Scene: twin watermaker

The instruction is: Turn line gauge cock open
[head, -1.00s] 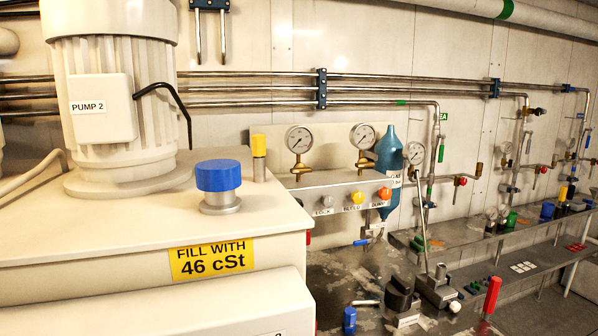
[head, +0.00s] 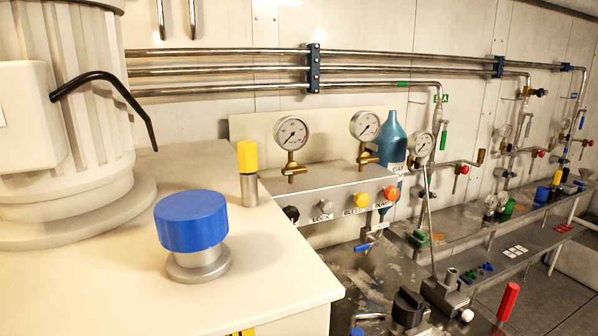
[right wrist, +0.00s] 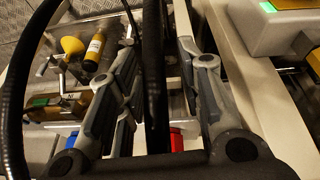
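Two round gauges stand on the grey panel in the head view: a left gauge (head: 292,133) and a right gauge (head: 365,126), each on a brass fitting. A third gauge (head: 423,144) is on the pipework behind, beside a vertical pipe. Which of these has the line gauge cock is not legible, and I cannot tell any cock's position. Neither gripper shows in the head view. In the right wrist view my right gripper (right wrist: 155,75) has its two grey fingers apart, with no object visibly held; a dark cable crosses in front.
A blue cap (head: 191,221) and a yellow-topped post (head: 248,160) stand on the cream cabinet at the left. Panel knobs include yellow (head: 361,200) and orange (head: 391,194).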

